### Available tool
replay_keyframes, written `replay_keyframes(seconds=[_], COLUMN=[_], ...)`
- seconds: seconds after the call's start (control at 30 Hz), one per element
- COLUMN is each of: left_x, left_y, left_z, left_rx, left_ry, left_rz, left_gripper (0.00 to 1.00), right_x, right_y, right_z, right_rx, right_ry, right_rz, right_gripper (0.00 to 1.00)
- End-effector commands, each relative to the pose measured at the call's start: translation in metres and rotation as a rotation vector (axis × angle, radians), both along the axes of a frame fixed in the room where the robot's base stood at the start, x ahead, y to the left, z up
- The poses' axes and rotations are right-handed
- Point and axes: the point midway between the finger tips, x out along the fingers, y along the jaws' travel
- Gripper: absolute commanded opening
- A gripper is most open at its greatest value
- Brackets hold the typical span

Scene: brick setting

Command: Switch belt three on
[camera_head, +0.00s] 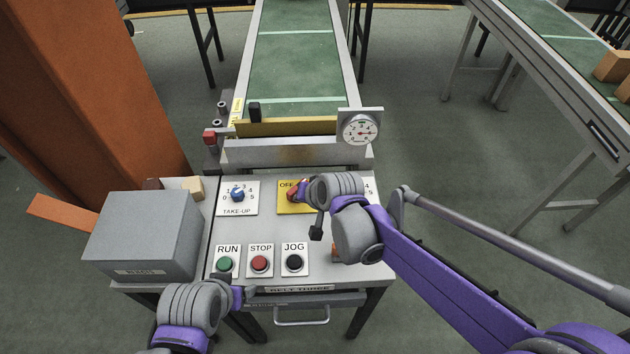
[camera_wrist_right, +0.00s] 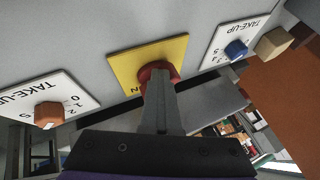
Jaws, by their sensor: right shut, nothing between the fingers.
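The control panel (camera_head: 225,225) with the label BELT THREE (camera_head: 300,289) is at the front of a green conveyor. A yellow plate (camera_head: 284,207) marked OFF carries a red rotary knob (camera_head: 292,195). In the right wrist view the knob (camera_wrist_right: 158,70) sits on the yellow plate (camera_wrist_right: 122,68), with part of the other label showing. My right gripper (camera_wrist_right: 160,95) is shut and empty, its fingers together at the knob and covering part of it; contact is hard to tell. My left gripper (camera_head: 238,290) is low by the panel's front left edge; its jaw opening is unclear.
Green RUN (camera_head: 225,264), red STOP (camera_head: 260,264) and black JOG (camera_head: 294,263) buttons sit in front. A blue TAKE-UP knob (camera_head: 238,195) is left of the plate; an orange one (camera_wrist_right: 48,115) is on the other side. A grey box (camera_head: 145,235) and orange column (camera_head: 90,80) stand left.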

Motion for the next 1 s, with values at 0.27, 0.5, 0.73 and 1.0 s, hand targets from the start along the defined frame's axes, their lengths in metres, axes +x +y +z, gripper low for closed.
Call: replay_keyframes(seconds=[0.27, 0.5, 0.73, 1.0], left_x=[0.0, 0.0, 0.0, 0.002], left_y=[0.0, 0.0, 0.0, 0.0], left_z=[0.0, 0.0, 0.0, 0.012], left_rx=[0.0, 0.0, 0.0, 0.0], left_ry=[0.0, 0.0, 0.0, -0.004], left_rz=[0.0, 0.0, 0.0, 0.0], left_gripper=[0.73, 0.73, 0.73, 0.73], right_x=[-0.002, -0.002, -0.002, -0.003], right_y=[0.006, 0.008, 0.009, 0.007], right_z=[0.0, 0.0, 0.0, 0.015], right_rx=[0.004, 0.006, 0.008, 0.008], right_ry=[0.002, 0.002, 0.003, 0.0], right_rz=[0.003, 0.005, 0.006, 0.006], right_gripper=[0.0, 0.0, 0.0, 0.0])
